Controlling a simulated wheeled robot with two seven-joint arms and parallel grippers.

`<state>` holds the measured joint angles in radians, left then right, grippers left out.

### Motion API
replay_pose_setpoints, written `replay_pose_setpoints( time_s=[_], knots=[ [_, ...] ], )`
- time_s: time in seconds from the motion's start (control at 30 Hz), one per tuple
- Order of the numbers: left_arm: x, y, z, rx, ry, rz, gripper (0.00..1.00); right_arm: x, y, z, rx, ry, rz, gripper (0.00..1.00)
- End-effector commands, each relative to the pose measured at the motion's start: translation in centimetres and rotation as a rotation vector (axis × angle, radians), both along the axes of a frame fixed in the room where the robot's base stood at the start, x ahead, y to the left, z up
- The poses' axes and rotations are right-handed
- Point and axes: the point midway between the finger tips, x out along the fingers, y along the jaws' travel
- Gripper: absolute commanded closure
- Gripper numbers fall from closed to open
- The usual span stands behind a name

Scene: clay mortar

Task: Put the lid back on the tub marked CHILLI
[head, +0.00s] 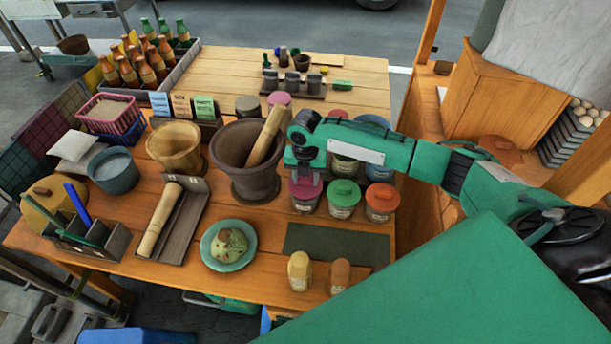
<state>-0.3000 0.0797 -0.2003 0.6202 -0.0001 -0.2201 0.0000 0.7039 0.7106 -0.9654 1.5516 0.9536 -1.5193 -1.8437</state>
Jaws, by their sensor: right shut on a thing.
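My right arm reaches in from the right. Its gripper (304,168) points down over a tub (306,206) with a dark pink lid (307,188), at the left of the front row of tubs. The gripper is shut, seemingly on this lid; the fingertips are partly hidden. The lid is at the tub's mouth, but I cannot tell whether it is seated. Beside it stand a green-lidded tub (343,198) and an orange-lidded tub (381,201). The tub labels are too small to read, so I cannot tell which says CHILLI. My left gripper is out of view.
A dark mortar (235,172) with a wooden pestle (266,137) stands just left of the gripper. More tubs stand behind, partly under my arm. A dark green mat (336,243) lies clear in front, with two small shakers (299,271) near the edge and a teal plate (228,262) left.

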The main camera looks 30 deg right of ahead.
Motion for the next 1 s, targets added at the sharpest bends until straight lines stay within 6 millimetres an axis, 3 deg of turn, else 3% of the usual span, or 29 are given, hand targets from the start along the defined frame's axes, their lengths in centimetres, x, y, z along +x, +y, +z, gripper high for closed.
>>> replay_pose_setpoints(
  time_s=[1.0],
  knots=[
    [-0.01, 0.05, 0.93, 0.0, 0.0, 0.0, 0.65, -0.01, 0.04, 0.08, 0.001, -0.001, 0.0, 0.84]
  ],
)
